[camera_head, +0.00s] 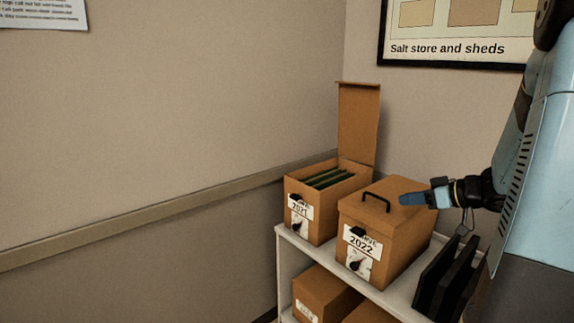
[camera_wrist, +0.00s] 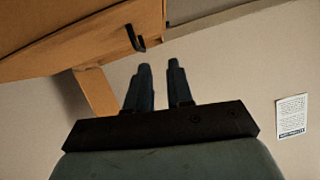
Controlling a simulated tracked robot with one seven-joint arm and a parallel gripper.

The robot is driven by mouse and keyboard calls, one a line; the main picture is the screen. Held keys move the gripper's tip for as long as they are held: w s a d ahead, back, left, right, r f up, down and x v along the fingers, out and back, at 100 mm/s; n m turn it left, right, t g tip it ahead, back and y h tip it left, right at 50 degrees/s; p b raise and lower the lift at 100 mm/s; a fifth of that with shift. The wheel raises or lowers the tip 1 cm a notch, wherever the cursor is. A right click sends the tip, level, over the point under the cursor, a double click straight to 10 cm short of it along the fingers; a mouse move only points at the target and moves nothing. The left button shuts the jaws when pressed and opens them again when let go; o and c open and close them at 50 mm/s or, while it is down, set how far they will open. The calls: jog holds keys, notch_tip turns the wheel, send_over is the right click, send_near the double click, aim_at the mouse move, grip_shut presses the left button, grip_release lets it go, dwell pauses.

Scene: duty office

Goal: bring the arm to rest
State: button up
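My gripper (camera_head: 412,198) comes in from the right in the head view, with its blue fingers close to the right part of the lid of the closed 2022 box (camera_head: 380,240). I cannot tell whether they touch it. In the wrist view the two fingers of my gripper (camera_wrist: 159,66) stand apart with nothing between them. A brown box surface with a black handle (camera_wrist: 135,40) shows beyond them at the upper left.
The 2021 box (camera_head: 310,222) stands open at the left, its lid (camera_head: 358,125) upright, green files inside. Both boxes stand on a white shelf (camera_head: 283,262). Black upright holders (camera_head: 440,280) stand right of the 2022 box. A framed board (camera_head: 460,48) hangs behind.

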jog(key=s+a+r+m+g+h, duration=0.1)
jog(key=s+a+r+g, duration=0.15)
jog(key=s+a, duration=0.35)
jog(key=s+a+r+g+h, duration=0.1)
jog(key=s+a+r+g, duration=0.2)
jog(key=a, duration=0.4)
jog(key=s+r+m+t+h, duration=0.1)
jog(key=s+r+m+h, duration=0.1)
jog(key=s, duration=0.4)
jog(key=s+a+r+m+h, duration=0.1)
jog(key=s+r+m+h, duration=0.1)
jog(key=s, duration=0.5)
jog(key=shift+s+m+t+h, duration=0.15)
jog(key=shift+m+t+h, duration=0.2)
jog(key=shift+m+h, duration=0.75)
jog(key=shift+a+r+n+h, duration=0.1)
jog(key=shift+n+h, duration=0.2)
